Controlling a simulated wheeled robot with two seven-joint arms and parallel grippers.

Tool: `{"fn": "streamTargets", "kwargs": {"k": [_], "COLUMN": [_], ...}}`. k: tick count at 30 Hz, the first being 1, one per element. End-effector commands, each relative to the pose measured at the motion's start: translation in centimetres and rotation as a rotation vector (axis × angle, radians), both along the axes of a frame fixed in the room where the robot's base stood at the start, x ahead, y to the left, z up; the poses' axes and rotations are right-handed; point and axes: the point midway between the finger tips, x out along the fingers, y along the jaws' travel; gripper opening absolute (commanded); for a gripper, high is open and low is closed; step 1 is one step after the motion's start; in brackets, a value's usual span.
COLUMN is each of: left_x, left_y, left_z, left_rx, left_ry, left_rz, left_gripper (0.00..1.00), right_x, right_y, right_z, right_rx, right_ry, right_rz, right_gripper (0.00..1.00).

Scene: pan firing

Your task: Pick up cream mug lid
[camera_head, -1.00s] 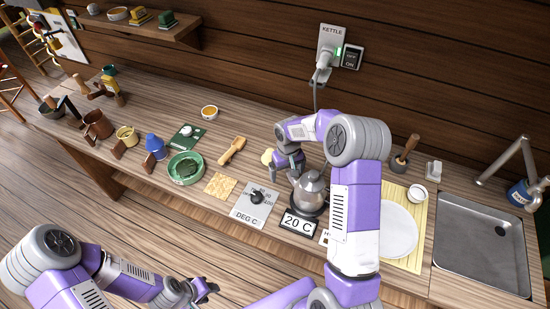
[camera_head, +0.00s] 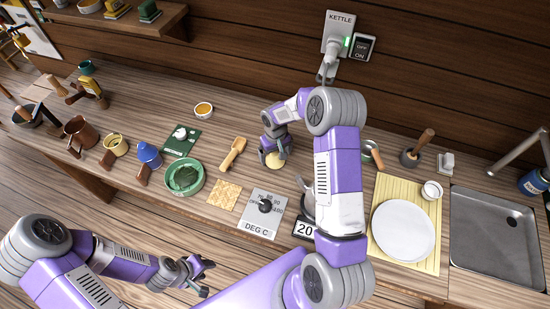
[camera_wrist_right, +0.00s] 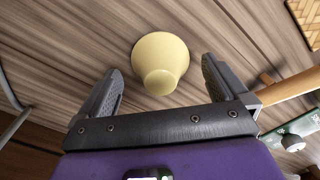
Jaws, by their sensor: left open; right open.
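The cream mug lid (camera_head: 274,160) lies on the wooden counter, partly covered by my right gripper in the head view. In the right wrist view the lid (camera_wrist_right: 160,62) is a pale yellow, round, tapered piece just ahead of the gap between my fingers. My right gripper (camera_head: 277,150) is open over it; its fingers (camera_wrist_right: 160,88) stand on either side, apart from the lid. My left gripper (camera_head: 208,278) is open and empty in front of the counter, away from the lid.
A wooden scoop (camera_head: 233,153) lies left of the lid. The kettle (camera_head: 307,204) is mostly hidden behind my right arm. A temperature dial panel (camera_head: 259,222), a green bowl (camera_head: 197,186) and a white plate (camera_head: 403,231) are nearby. Several mugs stand at the left.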

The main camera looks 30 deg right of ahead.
Motion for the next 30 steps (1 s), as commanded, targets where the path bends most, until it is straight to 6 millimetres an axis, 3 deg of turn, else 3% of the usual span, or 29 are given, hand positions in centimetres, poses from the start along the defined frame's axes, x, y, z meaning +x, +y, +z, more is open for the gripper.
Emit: {"fn": "streamTargets", "kwargs": {"k": [4, 13, 23, 30], "left_x": [0.1, 0.1, 0.1, 0.1], "left_y": [0.0, 0.0, 0.0, 0.0], "left_z": [0.0, 0.0, 0.0, 0.0], "left_rx": [0.000, 0.000, 0.000, 0.000], "left_ry": [-0.002, -0.001, -0.001, -0.002], "left_rz": [0.001, 0.000, 0.000, 0.001], "left_gripper": [0.43, 0.43, 0.43, 0.43], "right_x": [0.0, 0.0, 0.0, 0.0], "right_y": [0.0, -0.1, 0.0, 0.0], "right_z": [-2.0, -2.5, -2.5, -2.4], "right_rx": [0.001, 0.000, 0.001, 0.001], "right_ry": [0.001, -0.001, -0.001, -0.002], "right_rz": [0.000, 0.000, 0.000, 0.000], "right_gripper": [1.00, 1.00, 0.51, 0.49]}}
